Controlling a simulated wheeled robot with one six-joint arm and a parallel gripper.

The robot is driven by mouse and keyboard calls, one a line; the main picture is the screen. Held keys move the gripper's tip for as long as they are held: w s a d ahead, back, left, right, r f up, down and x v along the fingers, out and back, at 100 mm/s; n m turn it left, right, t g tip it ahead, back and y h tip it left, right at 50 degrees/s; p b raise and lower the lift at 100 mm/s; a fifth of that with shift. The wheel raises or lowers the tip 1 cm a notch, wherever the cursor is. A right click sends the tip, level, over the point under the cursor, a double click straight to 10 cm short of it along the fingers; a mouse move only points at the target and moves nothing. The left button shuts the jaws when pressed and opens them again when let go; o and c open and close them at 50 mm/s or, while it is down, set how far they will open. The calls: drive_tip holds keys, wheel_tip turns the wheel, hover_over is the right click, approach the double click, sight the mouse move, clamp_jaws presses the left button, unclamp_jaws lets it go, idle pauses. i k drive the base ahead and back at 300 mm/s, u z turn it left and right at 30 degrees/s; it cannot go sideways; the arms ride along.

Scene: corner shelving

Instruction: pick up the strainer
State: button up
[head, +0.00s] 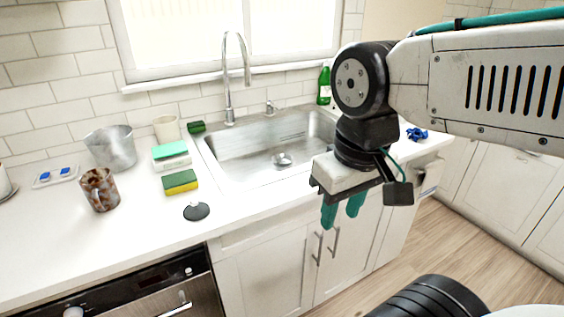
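My arm covers part of the sink's right side.
Sponges (181,182), a brown mug (100,189), a metal pitcher (112,148) and a cream cup (167,128) stand left of the sink. A tall faucet (228,85) rises behind it. A green bottle (324,86) stands at the back right.

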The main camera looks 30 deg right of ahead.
sight(277, 157)
drive_tip(key=z, duration=0.2)
drive_tip(key=k, duration=0.45)
drive_tip(key=z, duration=1.6)
drive_tip(key=i, duration=1.4)
drive_tip(key=u, duration=1.1)
drive_tip(key=i, duration=0.6)
drive_tip(key=u, duration=0.7)
